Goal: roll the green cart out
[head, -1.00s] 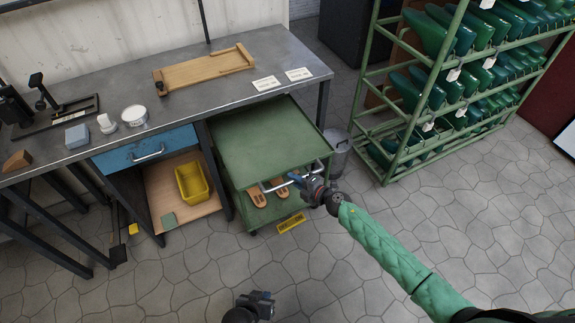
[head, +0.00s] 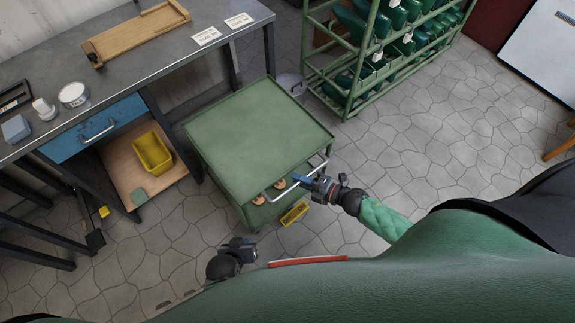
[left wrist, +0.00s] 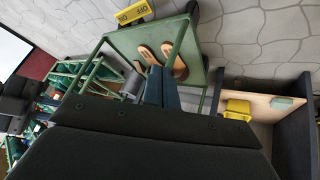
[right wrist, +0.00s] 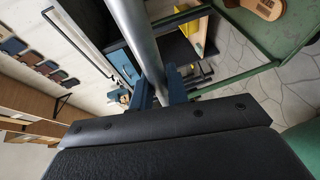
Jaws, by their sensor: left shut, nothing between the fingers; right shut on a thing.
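The green cart (head: 258,128) stands in front of the workbench, its whole top showing and empty. Its pale bar handle (head: 278,190) runs along the near side. My right gripper (head: 312,183) is shut on the handle; in the right wrist view the grey bar (right wrist: 143,45) passes between its fingers (right wrist: 158,92). My left gripper (head: 247,245) is shut and empty, apart from the cart on its near left side. Tan sandal soles (left wrist: 172,62) lie on the cart's lower shelf (left wrist: 130,42), partly hidden in the head view.
The workbench (head: 130,75) with a blue drawer (head: 97,127) and a yellow bin (head: 153,153) stands behind and left. A green shoe rack (head: 350,95) is behind right, with a bin (head: 290,84) near it. A yellow OFF plate (head: 294,213) sits low at the cart's front.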

